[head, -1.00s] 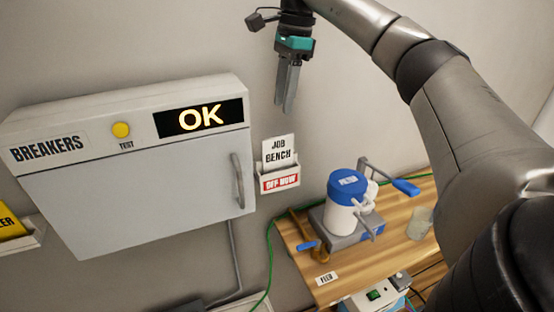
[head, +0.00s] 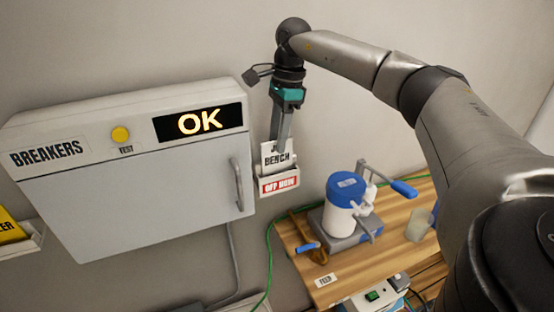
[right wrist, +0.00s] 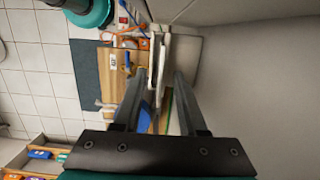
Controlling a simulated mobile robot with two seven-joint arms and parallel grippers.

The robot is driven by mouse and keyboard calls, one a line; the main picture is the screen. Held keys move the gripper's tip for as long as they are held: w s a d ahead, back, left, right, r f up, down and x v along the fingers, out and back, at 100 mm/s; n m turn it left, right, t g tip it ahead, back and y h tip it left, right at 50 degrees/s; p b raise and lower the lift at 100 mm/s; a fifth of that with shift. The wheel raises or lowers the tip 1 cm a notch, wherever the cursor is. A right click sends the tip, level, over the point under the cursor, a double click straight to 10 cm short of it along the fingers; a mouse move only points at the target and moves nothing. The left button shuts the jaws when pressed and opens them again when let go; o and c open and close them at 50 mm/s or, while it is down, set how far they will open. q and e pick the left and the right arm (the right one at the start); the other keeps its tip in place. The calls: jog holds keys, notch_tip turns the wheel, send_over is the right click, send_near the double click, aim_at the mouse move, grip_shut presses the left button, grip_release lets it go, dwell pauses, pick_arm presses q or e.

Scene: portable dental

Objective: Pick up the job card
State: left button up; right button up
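The job card (head: 275,160) is a white card with black lettering, reading BENCH on its lower line. It stands upright in a small white wall holder (head: 262,188) with a red OFF NOW label. My right gripper (head: 283,130) points down at the card's top edge, and a finger covers part of the upper lettering. In the right wrist view the two fingers (right wrist: 163,95) are apart, with a gap between them. I cannot tell whether they touch the card. My left gripper is not in view.
A grey breaker cabinet (head: 130,190) with a handle (head: 237,183) is on the wall left of the holder. Below right, a wooden bench (head: 300,255) carries a blue-and-white device (head: 345,205). A green cable (head: 270,250) runs beneath the holder. The wall above is bare.

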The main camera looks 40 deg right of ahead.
grip_shut()
dwell(1.3)
